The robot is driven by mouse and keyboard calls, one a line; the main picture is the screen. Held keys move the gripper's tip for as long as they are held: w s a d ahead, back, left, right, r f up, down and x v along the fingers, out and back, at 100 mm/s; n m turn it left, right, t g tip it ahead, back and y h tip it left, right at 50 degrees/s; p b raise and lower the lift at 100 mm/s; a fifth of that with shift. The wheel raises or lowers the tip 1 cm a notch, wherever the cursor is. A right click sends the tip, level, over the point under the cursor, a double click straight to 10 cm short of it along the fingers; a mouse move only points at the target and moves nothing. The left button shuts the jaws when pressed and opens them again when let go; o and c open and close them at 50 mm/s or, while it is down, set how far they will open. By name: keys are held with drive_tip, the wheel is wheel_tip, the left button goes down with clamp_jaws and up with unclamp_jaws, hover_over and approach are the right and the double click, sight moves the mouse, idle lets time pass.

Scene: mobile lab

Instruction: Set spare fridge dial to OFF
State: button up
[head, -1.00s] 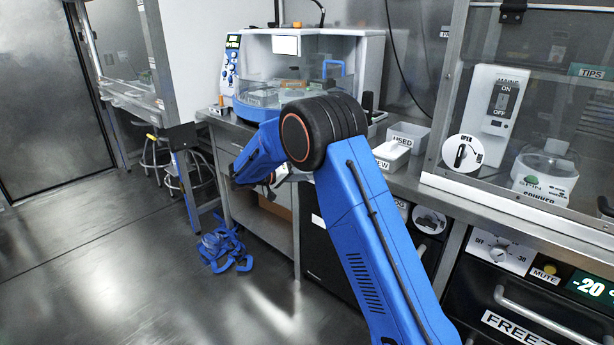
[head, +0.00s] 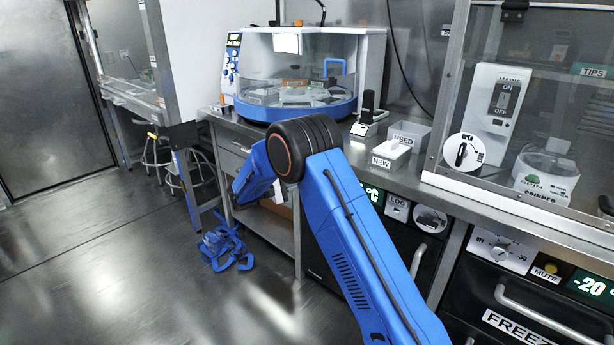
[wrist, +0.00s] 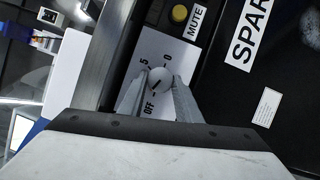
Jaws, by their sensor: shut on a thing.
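In the wrist view, the round pale dial knob (wrist: 160,78) sits on a white plate (wrist: 182,52) marked 5, 0 and OFF. The plate is on a dark front with a label reading "SPAR" (wrist: 248,35), cut off by the frame. My gripper (wrist: 158,88) has one finger on each side of the knob and is shut on it. The OFF mark is by the left finger. Which mark the knob points to is too small to tell for sure. In the head view, my own arm hides the gripper and the dial.
A yellow MUTE button (wrist: 180,13) is beside the dial plate. In the head view, a freezer dial (head: 502,252) and its door handle (head: 540,308) are at the right. A blue heap (head: 228,247) lies on the floor. The floor at left is clear.

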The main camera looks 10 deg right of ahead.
drive_tip(key=shift+f+n+t+h, duration=0.1)
drive_tip(key=shift+n+t+h, duration=0.25)
drive_tip(key=shift+n, duration=0.85)
drive_tip(key=shift+f+n+t+h, duration=0.1)
drive_tip(key=shift+n+t+h, duration=0.2)
drive_tip(key=shift+n, duration=0.9)
drive_tip(key=o, duration=1.1)
drive_tip(key=shift+c, duration=0.2)
drive_tip(key=v, duration=1.7)
drive_tip(key=shift+s+a, duration=0.2)
